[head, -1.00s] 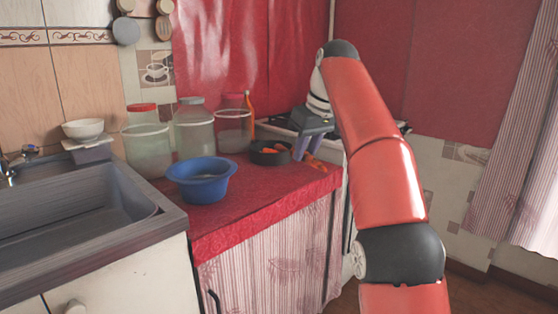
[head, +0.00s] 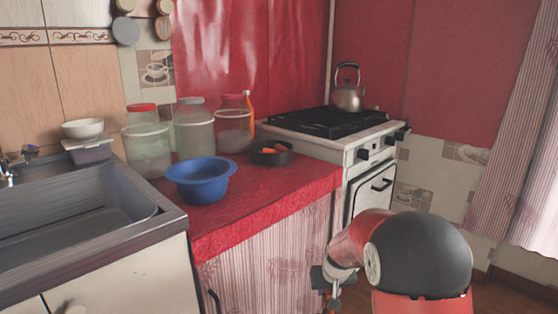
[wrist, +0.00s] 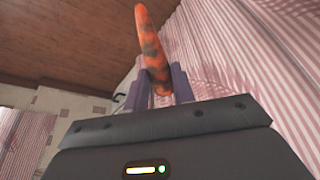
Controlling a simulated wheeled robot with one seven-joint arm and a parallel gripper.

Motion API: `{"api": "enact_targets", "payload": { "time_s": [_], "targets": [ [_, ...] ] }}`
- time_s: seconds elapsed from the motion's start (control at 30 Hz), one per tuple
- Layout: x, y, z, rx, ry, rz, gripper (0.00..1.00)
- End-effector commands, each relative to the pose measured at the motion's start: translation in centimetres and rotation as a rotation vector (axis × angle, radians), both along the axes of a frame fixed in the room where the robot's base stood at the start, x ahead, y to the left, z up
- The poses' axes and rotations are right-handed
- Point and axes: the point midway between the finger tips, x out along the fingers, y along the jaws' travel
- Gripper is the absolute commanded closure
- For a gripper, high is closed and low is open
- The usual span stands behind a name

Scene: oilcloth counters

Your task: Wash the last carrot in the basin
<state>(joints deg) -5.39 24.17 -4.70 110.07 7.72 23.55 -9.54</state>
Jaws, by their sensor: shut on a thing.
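The blue basin (head: 200,191) stands on the red oilcloth counter, and its inside shows only blue. My gripper (head: 334,301) is low in front of the counter, to the right of the striped curtain and well below the basin. In the wrist view, my gripper (wrist: 156,92) is shut on a carrot (wrist: 151,45), which is orange with dark dirty patches and sticks out past the fingers. I cannot make out this carrot in the head view. A dark round pan (head: 284,159) behind and right of the basin holds orange carrots (head: 268,150).
Several glass jars (head: 148,152) and an orange bottle (head: 248,112) stand behind the basin. A sink (head: 70,225) is at the left. A stove (head: 360,140) with a kettle (head: 348,97) is at the right. The counter's front right (head: 290,190) is clear.

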Motion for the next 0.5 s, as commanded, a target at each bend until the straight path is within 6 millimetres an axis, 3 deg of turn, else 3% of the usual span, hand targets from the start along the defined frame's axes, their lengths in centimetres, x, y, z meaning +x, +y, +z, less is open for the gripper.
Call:
{"api": "enact_targets", "payload": {
  "time_s": [0.1, 0.2, 0.5],
  "targets": [
    [-3.4, -1.0, -3.2, 0.001, 0.005, -0.043, 0.97],
    [-5.2, -1.5, -4.7, 0.000, 0.003, -0.064, 0.97],
    [-6.8, -1.9, -5.8, 0.000, -0.002, -0.081, 0.97]
  ]
}}
